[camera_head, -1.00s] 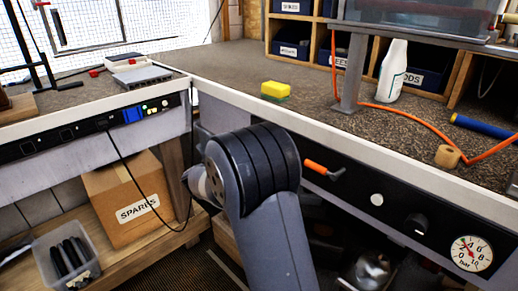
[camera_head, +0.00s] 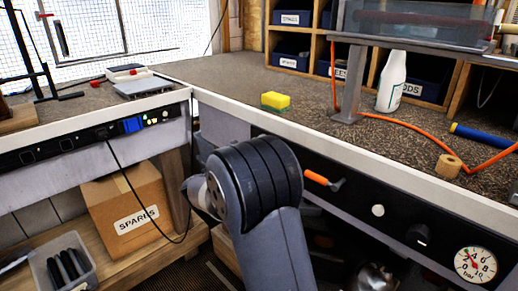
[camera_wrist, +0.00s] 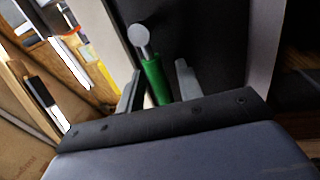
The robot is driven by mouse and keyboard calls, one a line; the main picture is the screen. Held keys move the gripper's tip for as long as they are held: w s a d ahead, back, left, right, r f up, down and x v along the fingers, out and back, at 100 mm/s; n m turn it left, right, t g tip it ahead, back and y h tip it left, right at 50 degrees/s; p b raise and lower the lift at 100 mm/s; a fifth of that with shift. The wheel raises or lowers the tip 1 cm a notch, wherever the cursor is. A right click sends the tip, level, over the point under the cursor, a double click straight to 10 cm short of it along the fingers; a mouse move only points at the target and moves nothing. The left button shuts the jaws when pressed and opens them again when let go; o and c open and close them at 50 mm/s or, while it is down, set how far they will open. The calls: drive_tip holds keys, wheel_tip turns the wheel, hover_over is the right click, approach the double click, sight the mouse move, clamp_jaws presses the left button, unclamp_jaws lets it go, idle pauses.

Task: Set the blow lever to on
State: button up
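In the wrist view a lever with a green handle (camera_wrist: 155,80) and a round grey pivot (camera_wrist: 139,36) is mounted on a dark panel. My gripper (camera_wrist: 160,68) is open, with one finger on each side of the green handle. I cannot tell whether a finger touches it. In the head view a lever with an orange handle (camera_head: 317,178) sits on the black front panel, just right of my arm. My gripper and the green lever are hidden behind my arm there. No lettering naming either lever is readable.
The black panel also carries a white button, a dark knob (camera_head: 418,236) and a pressure gauge (camera_head: 475,265). The bench above holds a yellow sponge (camera_head: 275,101), a white bottle (camera_head: 391,82) and an orange hose. A cardboard box (camera_head: 117,195) stands on the lower left shelf.

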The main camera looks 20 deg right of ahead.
drive_tip(key=shift+a, duration=0.1)
drive_tip(key=p+v, duration=0.1)
drive_tip(key=v, duration=0.9)
drive_tip(key=shift+a, duration=0.35)
drive_tip(key=shift+s+f, duration=0.1)
drive_tip(key=shift+f, duration=0.05)
drive_tip(key=b+x, duration=0.1)
drive_tip(key=x, duration=1)
drive_tip(key=shift+a, duration=0.1)
